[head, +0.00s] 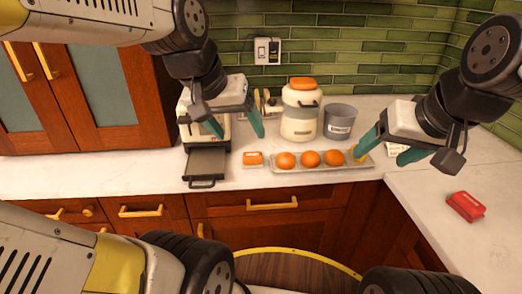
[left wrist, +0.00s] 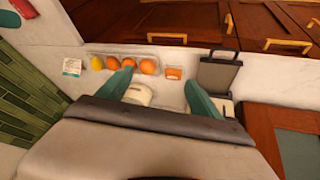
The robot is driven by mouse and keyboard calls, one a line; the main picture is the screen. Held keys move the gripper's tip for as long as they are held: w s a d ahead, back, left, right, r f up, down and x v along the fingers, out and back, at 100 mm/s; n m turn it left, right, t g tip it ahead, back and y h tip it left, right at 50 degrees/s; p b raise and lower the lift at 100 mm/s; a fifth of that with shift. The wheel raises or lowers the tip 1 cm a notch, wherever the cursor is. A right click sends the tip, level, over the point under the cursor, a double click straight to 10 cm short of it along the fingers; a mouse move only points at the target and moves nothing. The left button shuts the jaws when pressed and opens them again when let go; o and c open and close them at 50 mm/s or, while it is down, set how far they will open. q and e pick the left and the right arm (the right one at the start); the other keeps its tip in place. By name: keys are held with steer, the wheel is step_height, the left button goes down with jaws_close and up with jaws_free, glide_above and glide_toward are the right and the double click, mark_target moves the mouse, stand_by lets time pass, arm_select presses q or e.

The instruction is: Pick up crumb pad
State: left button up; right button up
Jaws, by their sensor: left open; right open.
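A small orange pad with a pale edge (head: 253,158), which looks like the crumb pad, lies on the white counter between the toaster's pulled-out dark tray and the fruit tray. It also shows in the left wrist view (left wrist: 174,73), between my finger lines. My left gripper (head: 237,130) is open and empty, above and behind the pad, apart from it. My right gripper (head: 388,152) is open near the right end of the fruit tray, with nothing seen between its fingers. A red block (head: 466,206) lies on the right counter, far from both grippers.
The toaster's dark tray (head: 205,165) juts toward the counter's front edge. The pale tray (head: 300,167) holds several oranges and a lemon. A white jar with an orange lid (head: 300,115) and a grey pot (head: 339,122) stand behind. The right counter is mostly clear.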

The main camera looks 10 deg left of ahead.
arm_select(q)
steer(key=w+f+n+g, duration=0.25)
steer(key=w+f, duration=0.25)
steer(key=w, duration=0.7)
steer(key=g+y, duration=0.2)
steer(key=g, duration=0.1)
glide_above(252, 154)
steer(key=shift+n, duration=0.35)
steer(key=f, duration=0.9)
steer(key=shift+s+d, duration=0.25)
steer(key=shift+s, duration=0.05)
steer(key=shift+w+a+f, duration=0.1)
steer(key=shift+w+f, duration=0.1)
steer(key=shift+f, duration=0.45)
step_height(252, 154, down, 7)
steer(key=shift+w+a+f, duration=0.1)
steer(key=shift+c, duration=0.2)
